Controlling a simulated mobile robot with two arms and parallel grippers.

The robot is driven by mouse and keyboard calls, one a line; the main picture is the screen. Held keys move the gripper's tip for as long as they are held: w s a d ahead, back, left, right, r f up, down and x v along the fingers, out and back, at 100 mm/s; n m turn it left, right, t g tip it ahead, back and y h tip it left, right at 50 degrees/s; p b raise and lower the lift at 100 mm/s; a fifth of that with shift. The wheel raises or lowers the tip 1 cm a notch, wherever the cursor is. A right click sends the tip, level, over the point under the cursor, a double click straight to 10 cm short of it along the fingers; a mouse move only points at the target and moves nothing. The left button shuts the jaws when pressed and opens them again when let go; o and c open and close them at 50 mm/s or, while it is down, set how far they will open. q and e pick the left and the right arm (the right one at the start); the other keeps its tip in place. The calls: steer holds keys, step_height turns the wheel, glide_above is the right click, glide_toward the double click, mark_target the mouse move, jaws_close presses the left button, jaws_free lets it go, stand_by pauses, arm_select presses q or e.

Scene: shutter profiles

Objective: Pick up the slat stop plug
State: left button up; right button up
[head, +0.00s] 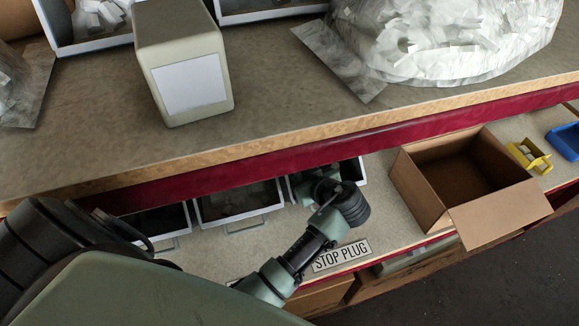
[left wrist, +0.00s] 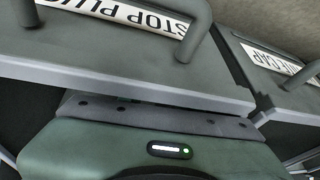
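No slat stop plug is visible in either view. A grey bin (left wrist: 100,62) with an upside-down "STOP PLUG" label (left wrist: 125,14) and a handle fills the upper left of the left wrist view. In the head view, a shelf label reading "STOP PLUG" (head: 342,255) lies in front of my left arm. My left gripper (head: 322,188) is at the rightmost open bin (head: 352,171) on the lower shelf. Its fingertips are hidden, so its opening does not show. The left wrist view shows only its green housing, close to the bin's edge. My right gripper is not in view.
An adjacent bin (left wrist: 285,98) has a label ending in "CAP". An open cardboard box (head: 485,205), a yellow holder (head: 529,156) and a blue bin (head: 566,141) stand to the right. The upper counter (head: 285,85) with its red edge overhangs the bins.

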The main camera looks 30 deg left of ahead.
arm_select(q)
steer(key=shift+s+d+r, duration=0.15)
steer(key=shift+d, duration=0.1)
steer(key=shift+s+d+r, duration=0.15)
steer(key=shift+d, duration=0.15)
steer(key=shift+c, duration=1.2)
jaws_close()
steer(key=shift+a, duration=0.1)
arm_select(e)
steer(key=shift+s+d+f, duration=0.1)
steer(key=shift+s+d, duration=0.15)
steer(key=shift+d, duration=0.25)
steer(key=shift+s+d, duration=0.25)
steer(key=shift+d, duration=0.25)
